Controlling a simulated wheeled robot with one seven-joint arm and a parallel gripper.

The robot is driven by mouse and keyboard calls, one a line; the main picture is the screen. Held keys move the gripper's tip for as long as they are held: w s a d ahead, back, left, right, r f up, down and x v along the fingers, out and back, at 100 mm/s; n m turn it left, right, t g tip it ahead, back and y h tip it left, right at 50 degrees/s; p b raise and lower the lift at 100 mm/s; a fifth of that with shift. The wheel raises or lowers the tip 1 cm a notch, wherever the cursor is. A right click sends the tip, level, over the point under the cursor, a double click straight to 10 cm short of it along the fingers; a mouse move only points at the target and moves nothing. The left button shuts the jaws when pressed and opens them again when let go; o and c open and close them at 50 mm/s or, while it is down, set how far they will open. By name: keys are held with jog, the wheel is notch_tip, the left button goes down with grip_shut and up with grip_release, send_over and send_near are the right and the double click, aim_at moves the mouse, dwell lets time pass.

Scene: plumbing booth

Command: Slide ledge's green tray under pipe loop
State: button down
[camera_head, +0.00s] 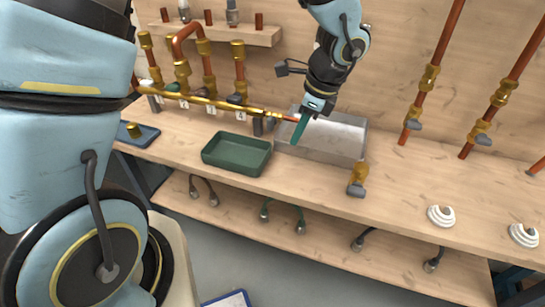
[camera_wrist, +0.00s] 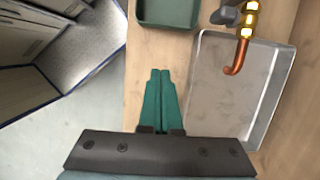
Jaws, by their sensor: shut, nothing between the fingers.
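The green tray (camera_head: 236,153) is a shallow, empty rectangular tray on the wooden bench, left of a grey metal basin. Its near part shows at the top of the wrist view (camera_wrist: 168,14). A copper pipe loop (camera_head: 188,34) bends over at the back left, behind the tray and apart from it. My gripper (camera_head: 297,141) has green fingers and hangs over the left part of the basin, right of the tray. In the wrist view its fingers (camera_wrist: 160,73) are together and empty, pointing toward the tray without visible contact.
A horizontal brass pipe (camera_head: 205,101) runs behind the tray; its copper end bends down over the grey basin (camera_head: 345,138). A blue mat (camera_head: 139,136) lies left. Bench in front of the tray is clear but narrow.

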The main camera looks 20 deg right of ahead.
aim_at(224, 154)
jog(key=p+x, duration=0.1)
jog(key=x, duration=0.9)
jog(key=shift+s+d+f+p, duration=0.15)
jog(key=shift+p, duration=0.15)
jog(key=shift+w+a+r+p, duration=0.25)
jog(key=shift+w+a+p, duration=0.3)
jog(key=shift+w+a, duration=0.4)
jog(key=shift+w+a+f, duration=0.1)
jog(key=shift+w+a, duration=0.3)
jog(key=shift+w+a, duration=0.1)
jog(key=w+a, duration=0.4)
jog(key=a, duration=0.1)
jog(key=w+a, duration=0.4)
jog(key=w, duration=0.1)
jog(key=shift+a, duration=0.35)
